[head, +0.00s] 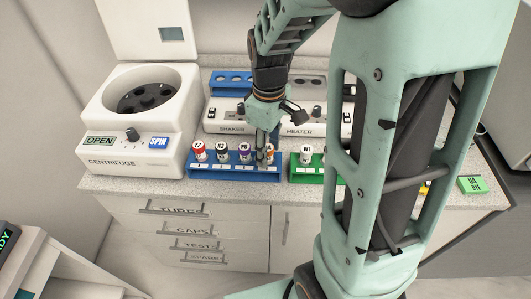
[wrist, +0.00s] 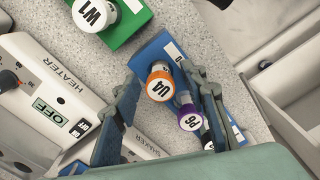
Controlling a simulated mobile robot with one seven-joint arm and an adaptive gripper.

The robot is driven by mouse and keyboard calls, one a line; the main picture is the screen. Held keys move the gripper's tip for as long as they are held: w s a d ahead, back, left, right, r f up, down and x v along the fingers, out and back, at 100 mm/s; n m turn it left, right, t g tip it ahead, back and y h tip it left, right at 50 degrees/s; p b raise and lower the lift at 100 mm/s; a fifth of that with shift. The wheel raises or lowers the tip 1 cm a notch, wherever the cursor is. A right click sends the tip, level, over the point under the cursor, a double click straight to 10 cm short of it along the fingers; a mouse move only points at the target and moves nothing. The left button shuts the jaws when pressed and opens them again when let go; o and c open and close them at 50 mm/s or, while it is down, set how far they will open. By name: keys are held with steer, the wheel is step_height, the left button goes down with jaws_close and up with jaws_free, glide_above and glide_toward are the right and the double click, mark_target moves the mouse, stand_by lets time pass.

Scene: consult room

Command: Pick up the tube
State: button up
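In the wrist view this tube, labelled U4 (wrist: 160,85), stands between my fingers (wrist: 158,88). The fingers are apart, with gaps beside the cap, so the gripper looks open. The purple-capped P6 (wrist: 191,119) is close by the right finger.
A green rack (head: 303,175) with tube W1 (head: 306,154) stands just right of the blue rack. The shaker and heater unit (head: 222,120) is behind, and the open-lidded centrifuge (head: 130,160) is at left. My arm hides part of the counter at right.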

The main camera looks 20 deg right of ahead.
steer(key=c, duration=0.8)
steer(key=shift+c, duration=0.2)
